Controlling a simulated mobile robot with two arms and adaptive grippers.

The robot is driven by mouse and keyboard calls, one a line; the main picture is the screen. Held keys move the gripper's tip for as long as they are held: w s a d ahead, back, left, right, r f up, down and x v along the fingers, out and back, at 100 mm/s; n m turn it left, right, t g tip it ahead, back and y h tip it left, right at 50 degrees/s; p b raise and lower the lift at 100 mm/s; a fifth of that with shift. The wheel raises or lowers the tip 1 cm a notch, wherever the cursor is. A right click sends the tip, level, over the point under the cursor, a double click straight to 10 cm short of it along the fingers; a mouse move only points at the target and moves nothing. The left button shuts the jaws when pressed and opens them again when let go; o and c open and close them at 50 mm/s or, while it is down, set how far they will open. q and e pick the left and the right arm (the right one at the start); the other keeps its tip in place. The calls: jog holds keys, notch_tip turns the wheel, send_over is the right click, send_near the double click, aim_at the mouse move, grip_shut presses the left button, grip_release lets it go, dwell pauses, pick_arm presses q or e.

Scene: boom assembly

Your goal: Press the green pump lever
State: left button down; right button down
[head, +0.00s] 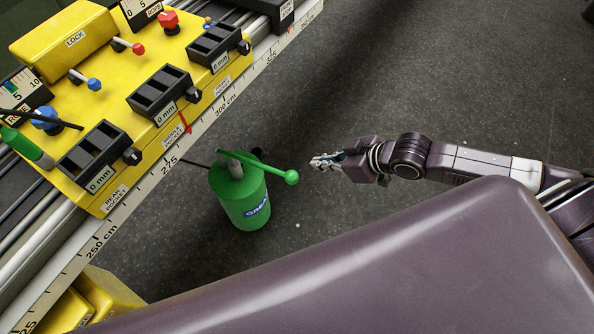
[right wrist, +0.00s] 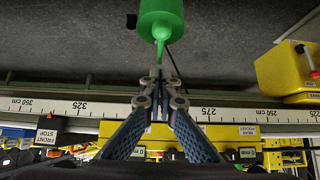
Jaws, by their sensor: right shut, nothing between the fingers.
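The green pump (head: 240,208) stands upright on the dark floor beside the yellow machine. Its green lever (head: 262,167) extends from the pump's top to the right and ends in a round knob (head: 291,177). My right gripper (head: 313,162) is shut and empty. It is just right of the knob and a little above it in the head view, with a small visible gap. In the right wrist view, the pump (right wrist: 160,12) is at the top, with the lever just beyond my closed fingertips (right wrist: 160,74). Contact there cannot be told. My left gripper is not in view.
A yellow machine (head: 138,125) with levers, knobs and black counters sits on a rail with a centimetre scale (head: 208,118) at the left. Yellow blocks (head: 108,290) lie below the rail. Grey floor (head: 420,85) is open beyond my right arm.

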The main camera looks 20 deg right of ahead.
send_over(297, 178)
notch_tip(297, 178, down, 7)
jog(key=shift+r, duration=0.15)
notch_tip(297, 178, down, 3)
jog(key=shift+f, duration=0.2)
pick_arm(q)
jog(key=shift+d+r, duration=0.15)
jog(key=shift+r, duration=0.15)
pick_arm(e)
jog(key=shift+f, duration=0.45)
